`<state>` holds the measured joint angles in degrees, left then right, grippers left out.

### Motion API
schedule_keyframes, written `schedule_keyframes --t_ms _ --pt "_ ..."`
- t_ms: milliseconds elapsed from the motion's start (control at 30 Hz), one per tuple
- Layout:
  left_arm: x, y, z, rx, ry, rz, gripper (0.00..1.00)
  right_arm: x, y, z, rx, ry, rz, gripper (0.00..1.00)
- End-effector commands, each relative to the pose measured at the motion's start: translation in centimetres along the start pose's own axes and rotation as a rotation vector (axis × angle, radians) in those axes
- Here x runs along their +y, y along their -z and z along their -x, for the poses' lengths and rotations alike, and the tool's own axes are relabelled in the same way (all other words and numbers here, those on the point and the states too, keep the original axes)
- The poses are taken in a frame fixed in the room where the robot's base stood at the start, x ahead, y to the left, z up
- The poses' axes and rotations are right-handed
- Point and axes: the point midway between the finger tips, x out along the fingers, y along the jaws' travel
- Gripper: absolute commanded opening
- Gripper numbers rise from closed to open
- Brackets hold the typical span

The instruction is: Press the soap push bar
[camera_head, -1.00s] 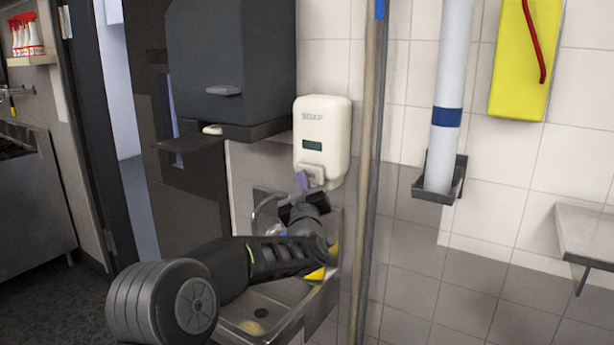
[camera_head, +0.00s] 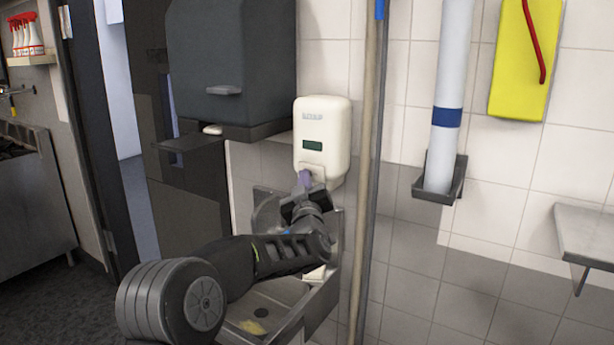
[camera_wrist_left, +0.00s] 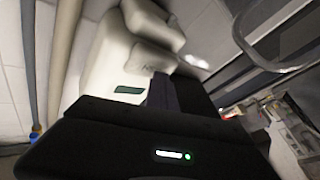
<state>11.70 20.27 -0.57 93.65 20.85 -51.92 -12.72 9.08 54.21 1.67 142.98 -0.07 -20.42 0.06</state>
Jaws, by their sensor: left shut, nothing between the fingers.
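The white soap dispenser (camera_head: 322,130) is mounted on the tiled wall, with a dark green window on its front. Its push bar (camera_head: 314,171) is at the lower front, partly hidden by my gripper. My left gripper (camera_head: 304,180) is shut and empty, with its purplish fingertips at the push bar from the front. I cannot tell how far the bar is pressed in. In the left wrist view the dispenser (camera_wrist_left: 110,65) appears sideways, with the fingers (camera_wrist_left: 160,92) close to its lower part. My right gripper is not in view.
A metal sink (camera_head: 270,310) lies below the dispenser, under my left arm. A dark grey towel dispenser (camera_head: 230,60) hangs to the left. Poles (camera_head: 366,200) stand just right of the soap dispenser. A white tube (camera_head: 447,110) sits in a wall holder farther right.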

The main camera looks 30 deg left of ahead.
Motion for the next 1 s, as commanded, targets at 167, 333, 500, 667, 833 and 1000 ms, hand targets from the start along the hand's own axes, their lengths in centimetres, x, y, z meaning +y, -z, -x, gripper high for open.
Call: schedule_keyframes --t_ms 167,333,500,667,833,1000 --pt "0.0 -0.1 0.0 -0.002 -0.001 0.0 0.0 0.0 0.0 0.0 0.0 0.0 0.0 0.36" --pt "-0.2 0.1 0.5 -0.001 -0.002 0.0 0.0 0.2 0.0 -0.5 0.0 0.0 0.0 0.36" --pt "-0.7 0.4 1.3 -0.001 -0.002 0.0 0.0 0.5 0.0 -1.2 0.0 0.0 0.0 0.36" --pt "-1.0 0.8 2.0 -0.001 -0.001 0.0 0.0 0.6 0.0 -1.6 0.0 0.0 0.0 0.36" --pt "-1.1 1.0 2.2 -0.002 -0.001 0.0 0.0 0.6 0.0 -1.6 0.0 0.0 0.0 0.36" --pt "-1.1 1.0 2.1 -0.001 -0.001 0.0 0.0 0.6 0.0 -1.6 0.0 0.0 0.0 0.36"
